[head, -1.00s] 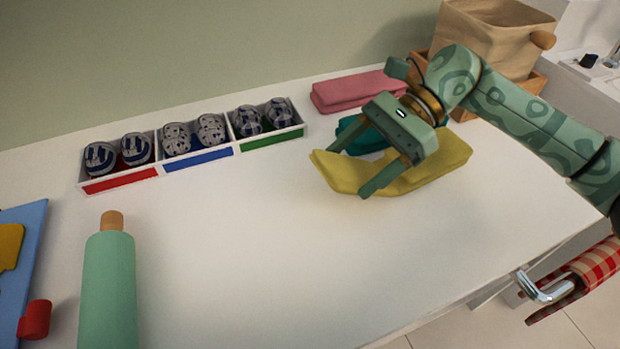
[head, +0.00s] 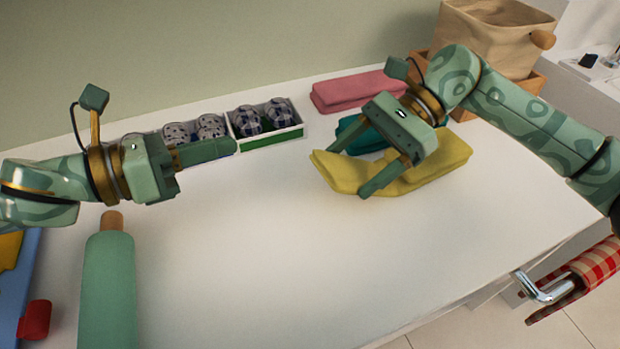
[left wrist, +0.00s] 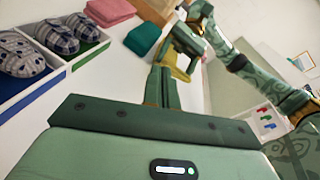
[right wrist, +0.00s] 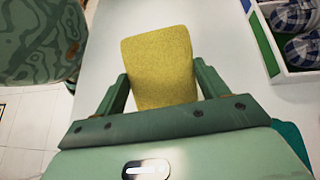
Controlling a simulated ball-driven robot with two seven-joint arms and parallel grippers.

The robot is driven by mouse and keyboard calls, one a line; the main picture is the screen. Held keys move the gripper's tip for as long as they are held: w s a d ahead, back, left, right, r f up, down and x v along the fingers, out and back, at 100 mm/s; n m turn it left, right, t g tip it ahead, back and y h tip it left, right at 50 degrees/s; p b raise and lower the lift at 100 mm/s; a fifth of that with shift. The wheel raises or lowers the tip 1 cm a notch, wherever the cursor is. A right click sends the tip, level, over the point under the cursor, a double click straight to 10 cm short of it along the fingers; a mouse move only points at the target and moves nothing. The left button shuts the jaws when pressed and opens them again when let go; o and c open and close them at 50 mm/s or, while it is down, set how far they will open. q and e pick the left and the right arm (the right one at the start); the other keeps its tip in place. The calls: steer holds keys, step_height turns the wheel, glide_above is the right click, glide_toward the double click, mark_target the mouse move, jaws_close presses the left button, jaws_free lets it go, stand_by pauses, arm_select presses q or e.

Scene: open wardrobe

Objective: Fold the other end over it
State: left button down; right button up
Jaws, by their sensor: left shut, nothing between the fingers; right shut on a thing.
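A yellow cloth (head: 440,165) lies on the white table, its left part raised in the grip; the layers under my gripper are partly hidden. My right gripper (head: 352,170) is shut on the yellow cloth near its left end. In the right wrist view the cloth (right wrist: 160,55) sits between the two fingers and extends past them. My left gripper (head: 230,146) is shut and empty, above the table in front of the sock box, well left of the cloth. Its closed fingers (left wrist: 163,75) point toward the right arm in the left wrist view.
Folded pink cloth (head: 355,90) and teal cloth (head: 352,128) lie behind the yellow one. A green roller (head: 108,290) lies at the left. The table's middle front is clear.

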mark_target(322, 173)
arm_select(q)
steer(key=s+f+m, duration=0.1)
steer(key=f, duration=0.1)
steer(key=s+d+f+m+g+y, duration=0.1)
steer(key=s+f+m, duration=0.1)
steer(key=s+d+f+m+g, duration=0.1)
steer(key=s+f+m, duration=0.1)
steer(key=shift+d+f+y, duration=0.1)
steer(key=shift+f+y, duration=0.1)
steer(key=shift+y, duration=0.1)
steer(key=shift+d+f, duration=0.2)
steer(key=shift+f, duration=0.05)
steer(key=x, duration=0.9)
steer(key=shift+w+d+f, duration=0.15)
steer(key=shift+d, duration=0.1)
steer(key=shift+w+d+r, duration=0.2)
steer(key=shift+d+r, duration=0.1)
steer(key=shift+r, duration=0.25)
steer(key=shift+w+d+r, duration=0.2)
steer(key=shift+d+r, duration=0.1)
steer(key=shift+r, duration=0.3)
steer(key=shift+w+d+r, duration=0.2)
steer(key=shift+d+r, duration=0.15)
steer(key=shift+r, duration=0.2)
